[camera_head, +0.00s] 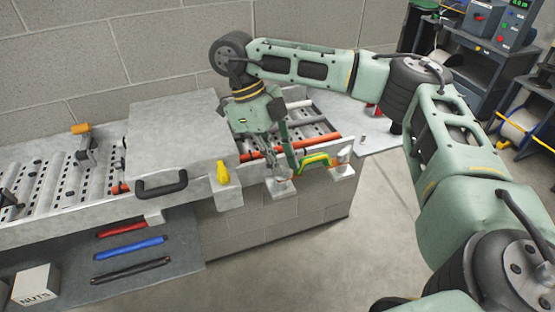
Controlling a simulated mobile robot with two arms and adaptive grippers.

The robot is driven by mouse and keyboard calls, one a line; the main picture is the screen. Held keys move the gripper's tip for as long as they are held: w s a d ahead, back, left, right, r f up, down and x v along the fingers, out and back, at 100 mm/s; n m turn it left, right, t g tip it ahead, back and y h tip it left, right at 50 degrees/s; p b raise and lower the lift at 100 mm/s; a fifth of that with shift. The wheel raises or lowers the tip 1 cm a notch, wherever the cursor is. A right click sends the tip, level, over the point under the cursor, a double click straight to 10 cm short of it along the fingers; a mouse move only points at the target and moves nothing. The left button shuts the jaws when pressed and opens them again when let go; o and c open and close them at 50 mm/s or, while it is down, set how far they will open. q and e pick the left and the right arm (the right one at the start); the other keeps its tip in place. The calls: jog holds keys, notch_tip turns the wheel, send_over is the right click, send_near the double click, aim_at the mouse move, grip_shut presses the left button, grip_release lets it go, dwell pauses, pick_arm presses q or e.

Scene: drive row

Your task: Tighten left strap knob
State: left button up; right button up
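A yellow knob (223,173) stands upright on a pale bracket (229,195) at the front edge of the conveyor, beside the grey cover box. My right gripper (284,177) points down at the front edge, to the right of the yellow knob and apart from it. Its fingertips are close to another pale bracket (280,189); they are small and overlap it, so I cannot tell how far they are open or whether they touch. A curved yellow-green piece (315,160) is just right of the fingertips. A pale knob-like part (344,155) is farther right. My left gripper is out of view.
The grey cover box (175,130) with a black handle (161,187) sits on the conveyor (50,190). Red, blue and black bars (130,247) lie on a lower shelf. A NUTS box (36,287) is at lower left. Carts (488,75) stand at back right. Floor at lower centre is clear.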

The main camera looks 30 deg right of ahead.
jog(key=shift+o, duration=1.4)
